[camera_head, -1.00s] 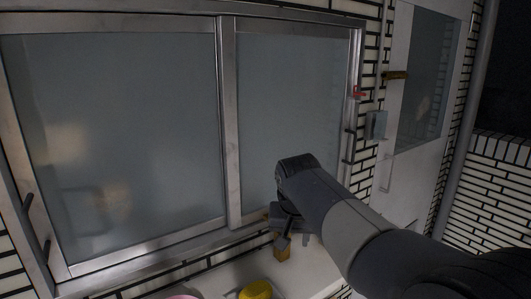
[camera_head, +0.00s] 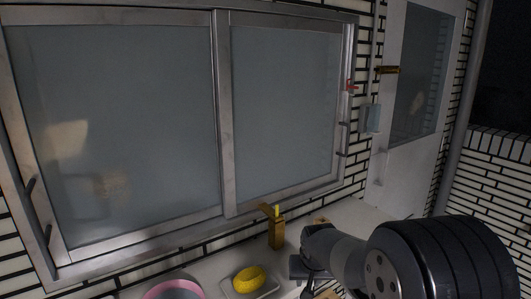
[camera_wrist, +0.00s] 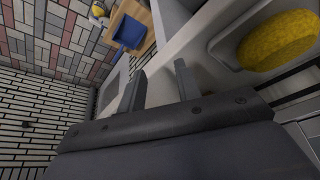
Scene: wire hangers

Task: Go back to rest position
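My gripper (camera_wrist: 160,82) shows in the wrist view with its two grey fingers spread apart and nothing between them. In the head view, my arm comes in from the lower right, low over the white counter (camera_head: 345,215). The gripper end (camera_head: 298,268) is small and partly hidden there, just right of a yellow object (camera_head: 248,278) in a white dish. In the wrist view, the yellow object (camera_wrist: 278,40) lies in its dish at the upper right, apart from the fingers.
A brass faucet-like fitting (camera_head: 277,230) stands on the counter, left of my arm. A pink-rimmed bowl (camera_head: 158,291) is at the bottom left. A framed frosted window (camera_head: 115,130) fills the wall behind. A blue object (camera_wrist: 131,31) lies on a wooden surface.

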